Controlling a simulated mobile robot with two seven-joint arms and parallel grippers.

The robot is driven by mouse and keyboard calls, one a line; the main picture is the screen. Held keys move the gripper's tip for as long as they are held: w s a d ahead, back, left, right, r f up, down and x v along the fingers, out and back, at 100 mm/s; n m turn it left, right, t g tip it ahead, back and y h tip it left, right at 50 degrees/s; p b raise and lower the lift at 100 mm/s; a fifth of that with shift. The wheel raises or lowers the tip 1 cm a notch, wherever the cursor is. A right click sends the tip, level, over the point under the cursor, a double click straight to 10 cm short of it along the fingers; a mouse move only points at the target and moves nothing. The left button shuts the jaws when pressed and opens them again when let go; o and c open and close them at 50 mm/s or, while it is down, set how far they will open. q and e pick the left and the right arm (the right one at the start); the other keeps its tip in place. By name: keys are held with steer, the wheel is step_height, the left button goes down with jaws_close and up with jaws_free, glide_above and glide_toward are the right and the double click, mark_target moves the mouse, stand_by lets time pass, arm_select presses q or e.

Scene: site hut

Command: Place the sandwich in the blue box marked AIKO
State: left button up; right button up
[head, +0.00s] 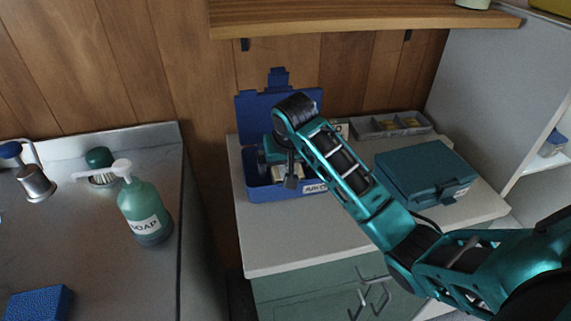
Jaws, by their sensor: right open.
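The blue box (262,192) stands on the white counter at the back with its lid (252,108) raised. Its white front label (315,188) is partly covered by my right arm, and only its first letters show. A pale, beige thing (289,171), perhaps the sandwich, shows inside the box and is mostly hidden by my gripper. My right gripper (282,170) is open and points down into the box opening, close to the pale thing. I cannot tell whether they touch. My left gripper is out of view.
A closed teal box (425,165) sits right of my right arm, with a grey divided tray (392,125) behind it. A wooden shelf (370,15) overhangs the counter. At left, the metal sink top holds a green soap bottle (143,205) and a blue sponge-like block (40,303).

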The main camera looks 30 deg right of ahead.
steer(key=shift+r, duration=0.25)
steer(key=v, duration=1.1)
steer(key=shift+w, duration=0.1)
steer(key=shift+s+a+r, duration=0.1)
steer(key=shift+s+r, duration=0.25)
steer(key=shift+r, duration=0.05)
